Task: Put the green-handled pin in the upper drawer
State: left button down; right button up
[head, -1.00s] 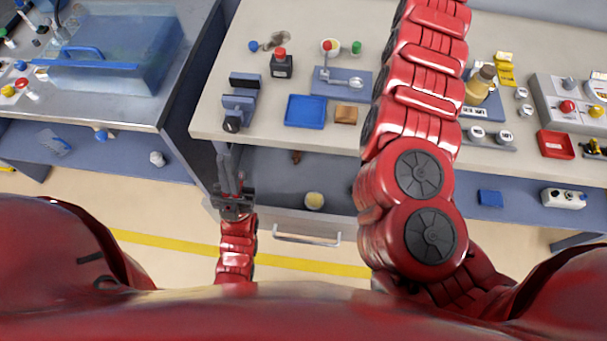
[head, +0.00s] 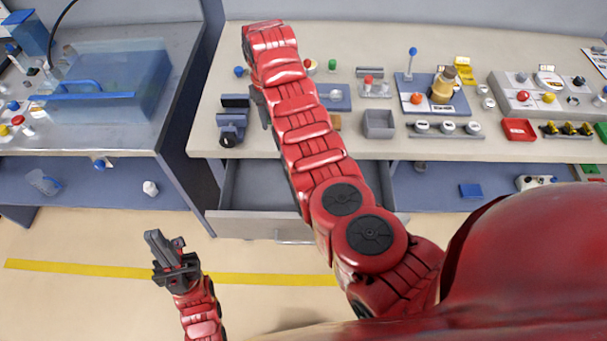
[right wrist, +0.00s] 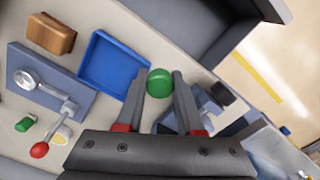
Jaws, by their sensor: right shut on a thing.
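The green-handled pin (right wrist: 159,83) shows in the right wrist view as a round green knob between my right fingertips; its shank is hidden. My right gripper (right wrist: 159,76) is shut on it, above the bench near its front edge. In the head view my right arm hides most of that hand. The upper drawer (head: 240,215) is pulled open under the bench, left of my right arm, which covers its right part. It also shows at the top of the right wrist view (right wrist: 260,52). My left gripper (head: 168,248) hangs over the floor, apart from everything; its jaw gap is unclear.
A blue tray (right wrist: 115,61), a wooden block (right wrist: 50,34) and a vise (head: 232,121) are on the bench near the right hand. A side bench (head: 90,120) is at left. The floor before the drawer is clear.

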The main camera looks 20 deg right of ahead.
jog(key=s+a+f+n, duration=0.1)
jog(key=s+a+f, duration=0.45)
jog(key=f, duration=0.25)
jog(key=b, duration=0.4)
send_over(256, 209)
notch_tip(256, 209, down, 10)
jog(key=r, duration=0.1)
jog(key=shift+n, duration=0.4)
notch_tip(256, 209, down, 5)
jog(key=shift+s+r+p, duration=0.1)
jog(key=shift+r+p, duration=0.05)
jog(key=shift+p, duration=0.65)
jog(key=shift+f, duration=0.5)
jog(key=shift+f+p, duration=0.3)
jog(key=shift+f, duration=1.65)
